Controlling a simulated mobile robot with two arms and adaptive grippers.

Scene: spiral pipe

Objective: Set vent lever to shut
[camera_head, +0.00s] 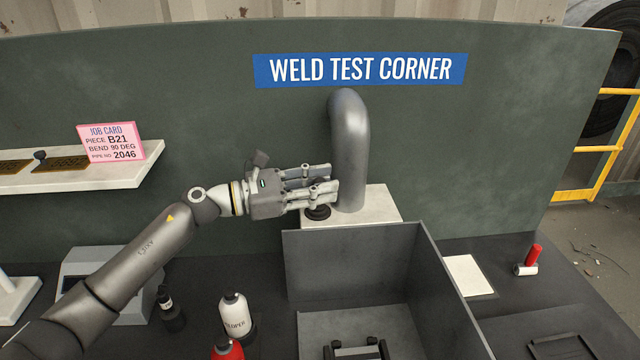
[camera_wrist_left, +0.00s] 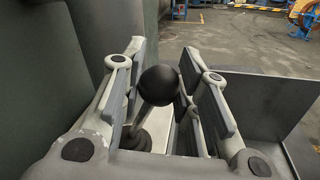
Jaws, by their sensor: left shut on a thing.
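The vent lever shows in the left wrist view as a metal stick with a black ball knob (camera_wrist_left: 159,86). It stands between the fingers of my left gripper (camera_wrist_left: 167,62), which is shut on it. In the head view my left gripper (camera_head: 333,184) reaches in from the left, in front of the bent grey pipe (camera_head: 350,140). The lever's round black base (camera_head: 317,212) shows just below the fingers, on the white block (camera_head: 381,204). The rest of the lever is hidden there by the fingers. No shut or open marking is readable. My right gripper is not in view.
An open grey bin (camera_head: 345,255) stands directly in front of the block. White (camera_head: 236,313) and red (camera_head: 227,349) bottles stand below my left arm. A shelf (camera_head: 75,180) with a pink job card (camera_head: 112,144) is at left. A green wall (camera_head: 480,130) is behind.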

